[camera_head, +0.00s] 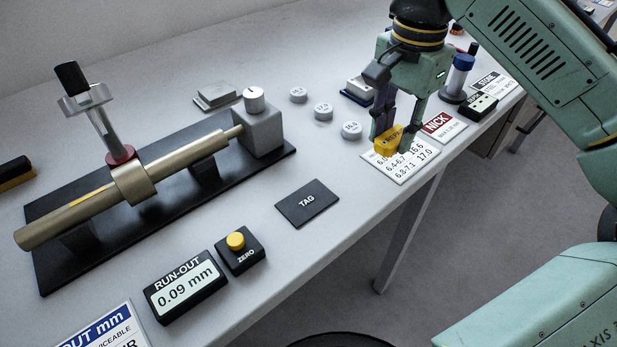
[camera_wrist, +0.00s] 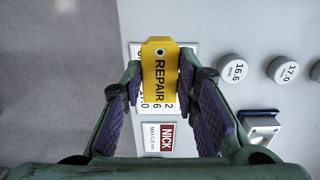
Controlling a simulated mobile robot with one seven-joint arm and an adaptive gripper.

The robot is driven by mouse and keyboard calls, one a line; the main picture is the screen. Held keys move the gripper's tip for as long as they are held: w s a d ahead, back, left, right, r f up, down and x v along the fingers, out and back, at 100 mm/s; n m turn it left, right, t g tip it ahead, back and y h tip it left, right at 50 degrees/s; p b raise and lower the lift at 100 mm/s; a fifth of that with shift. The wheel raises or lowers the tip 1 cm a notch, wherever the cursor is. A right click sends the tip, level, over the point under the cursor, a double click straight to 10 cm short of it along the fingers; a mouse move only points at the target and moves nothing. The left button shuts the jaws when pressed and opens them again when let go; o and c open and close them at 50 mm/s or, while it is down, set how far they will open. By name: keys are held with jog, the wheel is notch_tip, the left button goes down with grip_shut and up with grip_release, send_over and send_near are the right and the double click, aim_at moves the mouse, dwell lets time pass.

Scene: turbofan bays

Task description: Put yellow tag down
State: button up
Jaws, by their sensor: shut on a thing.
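The yellow tag (camera_head: 385,143) is held in my gripper (camera_head: 390,136) at the right side of the bench. In the wrist view the yellow tag (camera_wrist: 160,72) reads "REPAIR" and sits between the two fingers of my gripper (camera_wrist: 158,88). The tag is over a white card with rows of numbers (camera_head: 415,172) and hides part of it. I cannot tell whether the tag touches the card. A black pad marked "TAG" (camera_head: 307,204) lies bare on the bench, left of and nearer than the gripper.
A shaft on a black stand (camera_head: 160,185) fills the left of the bench. The run-out display (camera_head: 185,286) and yellow zero button (camera_head: 236,241) stand at the front. A red "NICK" card (camera_head: 437,123) lies right of the gripper.

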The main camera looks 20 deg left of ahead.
jog(key=p, duration=0.2)
send_over(307, 201)
jog(key=shift+f, duration=2.5)
jog(key=shift+f, duration=0.1)
jog(key=o, duration=1.1)
jog(key=shift+c, duration=0.2)
notch_tip(307, 201, up, 12)
